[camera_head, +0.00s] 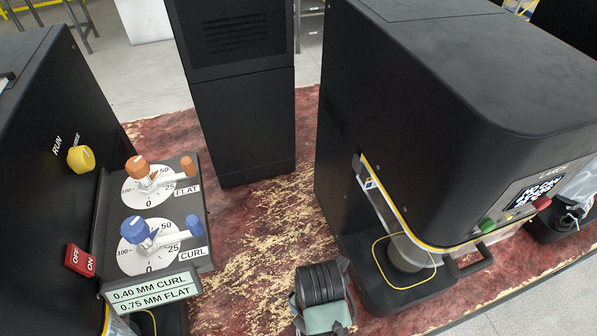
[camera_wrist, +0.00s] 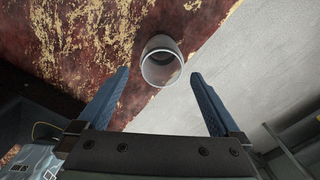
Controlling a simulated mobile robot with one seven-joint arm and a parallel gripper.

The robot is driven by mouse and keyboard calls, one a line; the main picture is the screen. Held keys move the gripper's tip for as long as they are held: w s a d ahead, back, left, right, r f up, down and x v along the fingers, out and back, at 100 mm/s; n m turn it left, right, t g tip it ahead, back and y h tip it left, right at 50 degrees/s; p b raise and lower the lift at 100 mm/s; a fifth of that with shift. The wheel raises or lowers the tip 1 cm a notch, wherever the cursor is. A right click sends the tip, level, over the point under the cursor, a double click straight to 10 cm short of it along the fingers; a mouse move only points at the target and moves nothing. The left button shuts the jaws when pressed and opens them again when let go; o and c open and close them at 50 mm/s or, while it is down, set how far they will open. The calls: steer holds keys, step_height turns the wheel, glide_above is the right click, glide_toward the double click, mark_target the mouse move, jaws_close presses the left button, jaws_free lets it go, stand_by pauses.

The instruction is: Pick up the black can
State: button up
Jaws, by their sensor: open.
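An open-topped grey can (camera_wrist: 160,58), dark inside with a pale rim, stands on the worn red surface in the wrist view, close to its edge. Its colour looks grey rather than clearly black. My gripper (camera_wrist: 160,74) is open, with its blue fingers spread to either side of the can in the picture. The fingers do not visibly touch it, and the remaining distance is hard to tell. In the head view my wrist (camera_head: 320,292) shows at bottom centre; my fingertips and that can cannot be made out there.
Black machines flank the red worktop (camera_head: 255,225). The right machine (camera_head: 450,110) has a round grey piece (camera_head: 407,254) inside its opening. At left are an orange dial (camera_head: 137,167), a blue dial (camera_head: 134,230) and a red switch (camera_head: 80,260). A black column (camera_head: 243,125) stands behind.

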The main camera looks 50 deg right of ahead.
steer(key=shift+s+a+f, duration=0.1)
steer(key=shift+f, duration=2.9)
steer(key=shift+s+a+f, duration=0.1)
steer(key=shift+f, duration=2.85)
steer(key=c, duration=1.1)
steer(key=shift+r, duration=0.15)
